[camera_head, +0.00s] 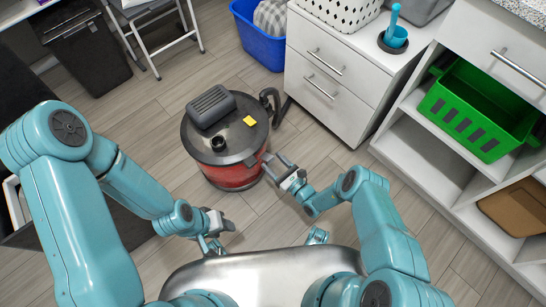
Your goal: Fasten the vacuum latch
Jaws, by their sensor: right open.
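The vacuum (232,176) stands upright on the floor ahead of me, with a red drum and a dark grey lid. Its lid has a grey motor housing, a round port and a yellow label. My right gripper (276,167) is open at the drum's right side, its fingertips close to the rim; I cannot tell whether they touch it. The latch is too small to make out, and the gripper partly covers that side. My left gripper (229,224) is low in front of the vacuum, apart from it; its jaw opening is unclear.
A black hose (271,104) curves beside the vacuum's right. A white drawer cabinet (334,88) stands behind right, and shelves with a green crate (480,108) are at right. Floor left of the vacuum is clear.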

